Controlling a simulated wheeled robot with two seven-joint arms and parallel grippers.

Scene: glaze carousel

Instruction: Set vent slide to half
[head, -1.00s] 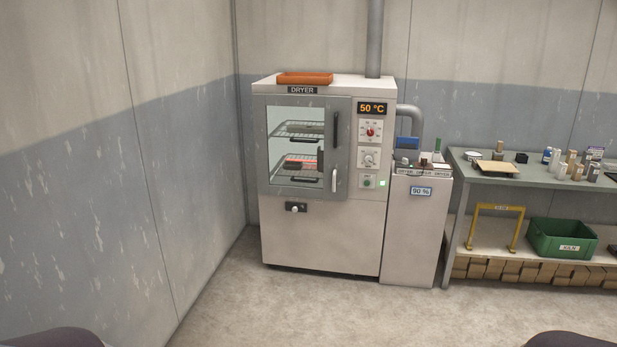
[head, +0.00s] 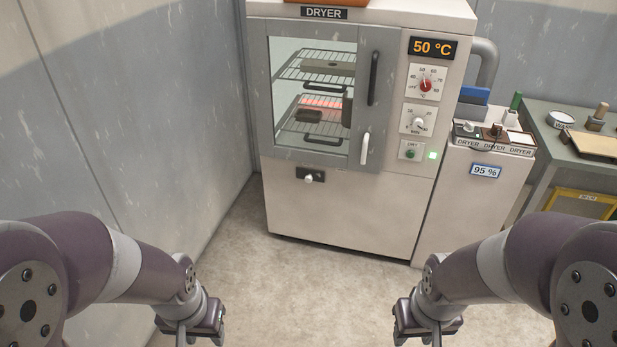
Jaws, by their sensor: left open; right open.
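The dryer (head: 330,220) stands ahead against the wall, its glass door shut. The vent slide appears to be the dark plate with a pale round knob (head: 309,178) low on the dryer's front, below the door. The knob sits near the middle of the plate; its exact setting is too small to read. My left gripper (head: 188,338) is at the bottom left, open and empty, its fingertips cut off by the frame edge. My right gripper (head: 428,338) is at the bottom right, open and empty, also partly cut off. Both are well short of the dryer.
The dryer's display (head: 433,47) reads 50 °C, with dials and a lit green lamp below it. A cabinet (head: 465,205) beside it shows 95 %. A workbench (head: 560,165) stands at the right. The floor (head: 310,285) before the dryer is clear.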

